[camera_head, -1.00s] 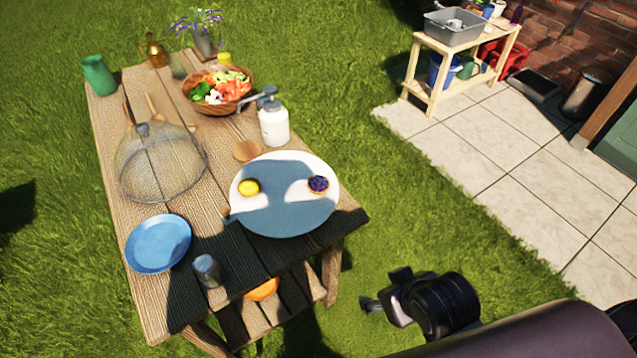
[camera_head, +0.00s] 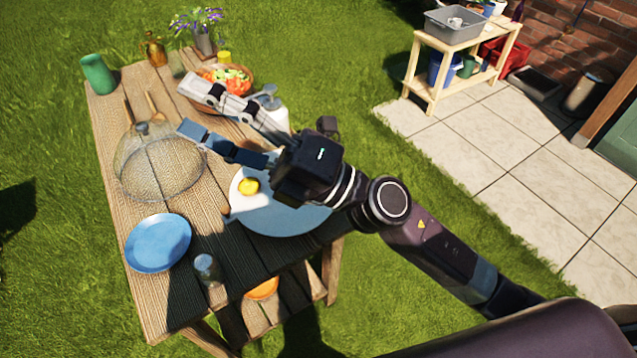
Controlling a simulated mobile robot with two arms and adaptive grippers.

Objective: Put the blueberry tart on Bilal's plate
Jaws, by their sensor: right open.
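The blueberry tart is hidden in the head view, behind my right arm. The large round white platter (camera_head: 268,220) lies near the table's right edge, partly covered by my arm and in shadow. A yellow tart (camera_head: 248,185) sits on its left part. A blue plate (camera_head: 158,243) lies empty at the near left of the table; no name shows on it. My right gripper (camera_head: 188,107) is open and empty, its fingers pointing left above the table between the mesh dome and the salad bowl. My left gripper is not in view.
A mesh dome (camera_head: 158,168) stands left of the platter, and a cup (camera_head: 206,268) stands right of the blue plate.

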